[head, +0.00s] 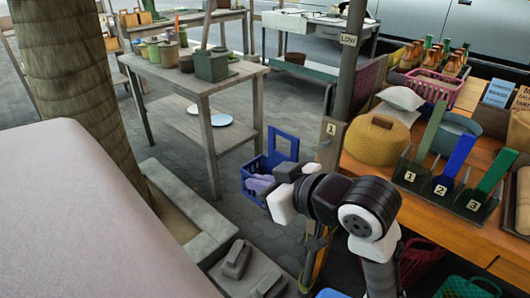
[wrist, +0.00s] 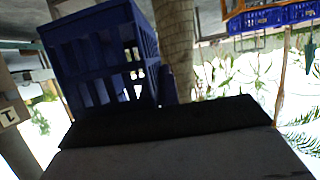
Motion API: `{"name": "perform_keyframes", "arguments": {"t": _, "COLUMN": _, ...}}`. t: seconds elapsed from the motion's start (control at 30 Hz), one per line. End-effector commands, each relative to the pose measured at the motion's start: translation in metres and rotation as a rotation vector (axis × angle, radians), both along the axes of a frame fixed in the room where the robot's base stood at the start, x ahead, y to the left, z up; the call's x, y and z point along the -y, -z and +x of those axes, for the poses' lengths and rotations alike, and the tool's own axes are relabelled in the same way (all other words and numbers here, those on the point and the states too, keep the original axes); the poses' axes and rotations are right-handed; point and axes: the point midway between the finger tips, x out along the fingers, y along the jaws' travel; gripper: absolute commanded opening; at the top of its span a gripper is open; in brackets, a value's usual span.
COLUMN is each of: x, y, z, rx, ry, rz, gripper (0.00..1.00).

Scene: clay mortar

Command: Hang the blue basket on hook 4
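The blue basket (head: 254,186) is at the centre of the head view, with its handle upright and something pale purple inside. My gripper (head: 281,190) is at its near right side, touching or overlapping it. In the wrist view the slatted basket (wrist: 100,60) is very close, against the dark gripper edge, and appears off the ground. The gripper seems shut on it; the fingertips and exact grip are hidden. A wooden post (head: 326,150) with a tag "1" stands just right of the basket. Hook 4 cannot be made out.
An orange-brown table (head: 440,213) at the right bears numbered green and blue stands, a yellow woven basket (head: 376,140) and a pink crate (head: 433,88). A grey table (head: 196,80) with pots stands behind. A tree trunk (head: 75,80) and a pale surface (head: 90,220) fill the left.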

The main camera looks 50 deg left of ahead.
Motion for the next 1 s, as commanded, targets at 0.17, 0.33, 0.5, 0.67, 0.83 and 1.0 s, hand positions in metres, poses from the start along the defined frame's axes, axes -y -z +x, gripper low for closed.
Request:
{"name": "perform_keyframes", "arguments": {"t": 0.17, "x": 0.0, "y": 0.003, "z": -0.007, "rx": 0.004, "ry": -0.002, "rz": 0.001, "gripper": 0.0}}
{"name": "perform_keyframes", "arguments": {"t": 0.33, "x": 0.001, "y": 0.003, "z": -0.012, "rx": 0.002, "ry": 0.0, "rz": 0.001, "gripper": 0.0}}
{"name": "perform_keyframes", "arguments": {"t": 0.5, "x": 0.001, "y": 0.003, "z": -0.017, "rx": 0.003, "ry": -0.001, "rz": -0.001, "gripper": 0.0}}
{"name": "perform_keyframes", "arguments": {"t": 0.67, "x": 0.001, "y": 0.003, "z": -0.021, "rx": 0.005, "ry": 0.0, "rz": -0.001, "gripper": 0.0}}
{"name": "perform_keyframes", "arguments": {"t": 0.83, "x": 0.001, "y": 0.003, "z": -0.026, "rx": 0.003, "ry": -0.001, "rz": -0.001, "gripper": 0.0}}
{"name": "perform_keyframes", "arguments": {"t": 1.0, "x": 0.002, "y": 0.003, "z": -0.032, "rx": 0.003, "ry": 0.0, "rz": 0.001, "gripper": 0.0}}
